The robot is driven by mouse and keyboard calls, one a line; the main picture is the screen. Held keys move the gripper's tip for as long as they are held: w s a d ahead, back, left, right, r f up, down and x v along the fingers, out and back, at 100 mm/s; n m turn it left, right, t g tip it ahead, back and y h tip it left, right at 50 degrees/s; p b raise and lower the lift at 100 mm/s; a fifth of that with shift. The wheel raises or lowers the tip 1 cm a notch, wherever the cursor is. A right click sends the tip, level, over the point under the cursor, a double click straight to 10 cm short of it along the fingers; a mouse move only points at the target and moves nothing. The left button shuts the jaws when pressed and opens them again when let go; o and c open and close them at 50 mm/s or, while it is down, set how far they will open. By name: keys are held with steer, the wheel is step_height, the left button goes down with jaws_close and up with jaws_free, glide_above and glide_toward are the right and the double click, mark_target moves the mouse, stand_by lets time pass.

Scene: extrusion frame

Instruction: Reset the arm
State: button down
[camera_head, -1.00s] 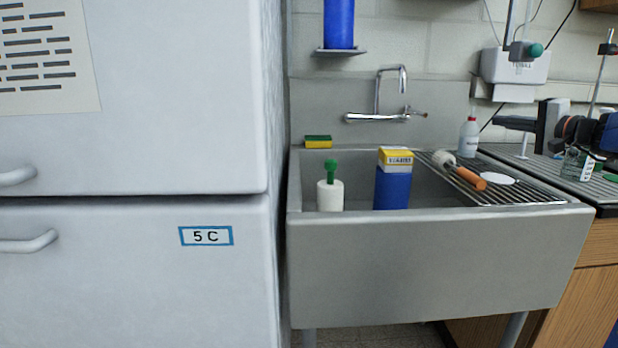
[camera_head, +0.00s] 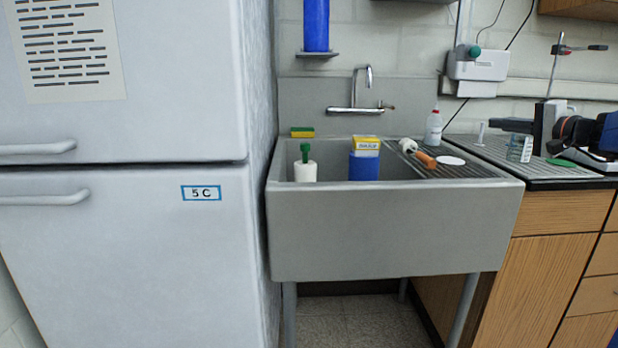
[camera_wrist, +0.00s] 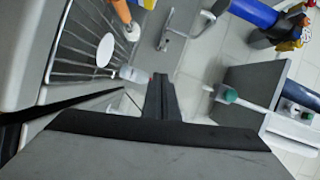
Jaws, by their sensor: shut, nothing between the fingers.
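My gripper (camera_wrist: 160,88) shows in the wrist view at the centre, with its dark fingers together and nothing between them. The wide dark and grey gripper body fills the bottom of that view. The fingers appear in front of the wall by the sink, apart from the drain rack (camera_wrist: 72,58) at upper left.
A grey sink (camera_head: 390,235) stands between a white fridge (camera_head: 120,255) and a wooden counter (camera_head: 560,255). The sink holds a white bottle (camera_head: 306,171) and a blue container (camera_head: 363,167). A tap (camera_wrist: 176,35) and a blue cylinder (camera_wrist: 255,12) show in the wrist view.

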steer(key=s+a+f+n+g+h, duration=0.1)
steer(key=s+a+f+n+g, duration=0.25)
steer(key=s+a+f, duration=0.7)
steer(key=s+a+f+n+g, duration=0.2)
steer(key=s+a+f+g, duration=0.45)
steer(key=a, duration=0.65)
steer(key=s+f+n+h, duration=0.2)
steer(key=s+f+h, duration=0.1)
steer(key=s+f, duration=0.5)
steer(key=s+d+f+n+g+h, duration=0.1)
steer(key=s+f+n+h, duration=0.2)
steer(key=s+f, duration=0.6)
steer(key=s, duration=0.6)
steer(key=shift+s, duration=0.2)
steer(key=shift+n, duration=0.25)
